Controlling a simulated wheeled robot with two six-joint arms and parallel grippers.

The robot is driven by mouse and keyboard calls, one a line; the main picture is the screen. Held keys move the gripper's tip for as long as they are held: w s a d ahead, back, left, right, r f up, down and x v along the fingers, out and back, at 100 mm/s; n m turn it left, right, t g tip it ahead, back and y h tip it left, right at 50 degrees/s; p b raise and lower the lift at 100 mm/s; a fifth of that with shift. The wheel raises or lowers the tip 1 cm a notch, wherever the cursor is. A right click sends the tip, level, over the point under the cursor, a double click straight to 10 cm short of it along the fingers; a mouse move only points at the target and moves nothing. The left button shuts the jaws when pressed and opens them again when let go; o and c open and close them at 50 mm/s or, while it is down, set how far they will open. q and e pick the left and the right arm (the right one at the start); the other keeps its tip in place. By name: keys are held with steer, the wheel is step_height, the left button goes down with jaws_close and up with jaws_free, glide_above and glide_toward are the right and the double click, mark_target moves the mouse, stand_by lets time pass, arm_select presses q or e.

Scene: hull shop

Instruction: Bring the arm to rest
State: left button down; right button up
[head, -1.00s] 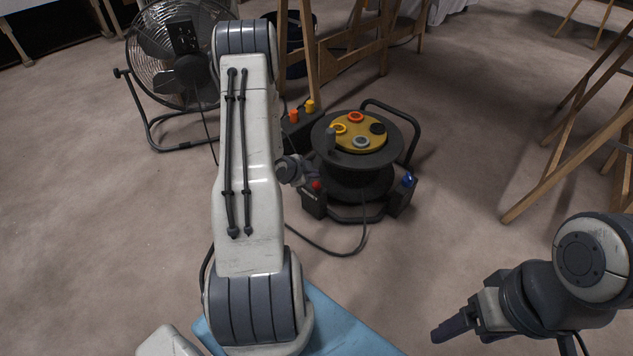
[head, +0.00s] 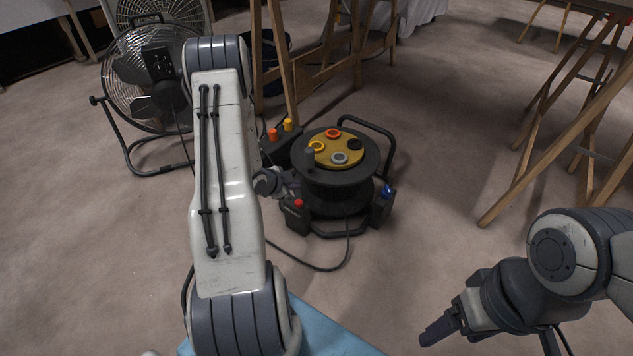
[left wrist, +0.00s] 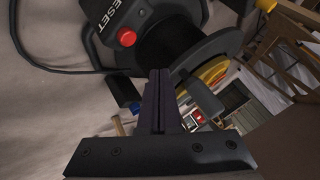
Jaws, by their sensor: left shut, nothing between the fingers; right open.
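My left arm (head: 226,180) reaches forward across the head view, bent at the elbow. Its wrist (head: 268,182) shows just left of a black cable reel (head: 370,168), and the arm covers part of the gripper. In the left wrist view the left gripper (left wrist: 165,98) is shut and empty, its dark fingers pointing at the reel (left wrist: 172,45). I cannot tell whether they touch it. My right gripper (head: 436,334) is open and empty above the floor at the lower right.
The reel has a yellow face with coloured sockets and black boxes at its base, one with a red button (left wrist: 126,38). A fan (head: 152,70) stands at the upper left. Wooden trestles (head: 572,130) stand at the back and right. A cable (head: 318,268) lies on otherwise open floor.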

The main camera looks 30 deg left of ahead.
arm_select(q)
steer(key=d+r+n+g+p, duration=0.1)
steer(key=d+r+g+p, duration=0.3)
steer(key=d+r+p, duration=1.3)
steer(key=s+d+r+g+h+p, duration=0.1)
steer(key=s+d+r+g, duration=0.2)
steer(key=s+d+r, duration=1)
steer(key=s+d+r+g, duration=0.2)
steer(key=s+d+r, duration=0.8)
steer(key=s, duration=0.4)
step_height(320, 180, up, 38)
steer(key=a+p, duration=0.1)
steer(key=p, duration=3.6)
steer(key=shift+w+a+n, duration=0.25)
steer(key=shift+a+n, duration=0.05)
steer(key=shift+a, duration=0.05)
